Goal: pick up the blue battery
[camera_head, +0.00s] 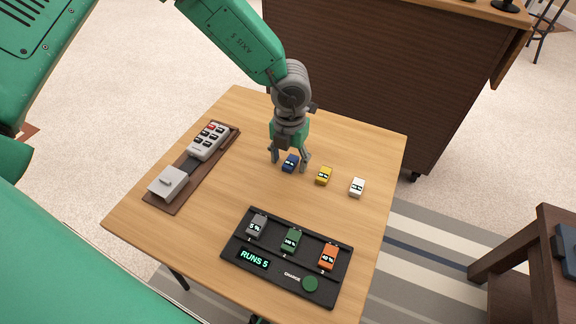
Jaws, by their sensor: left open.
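The blue battery (290,162) lies on the wooden table, at the left end of a row with a yellow battery (323,175) and a white battery (357,187). My left gripper (290,163) points down over the blue battery. Its jaws are open, with one finger on each side of the battery. I cannot tell whether either finger touches it. My right gripper is not in view.
A black charger (238,268) at the table's front holds grey (257,225), green (291,239) and orange (328,256) batteries; its display reads "RUNS 5". A brown tray (184,177) with a keypad device (208,141) lies at left. The table's middle is clear.

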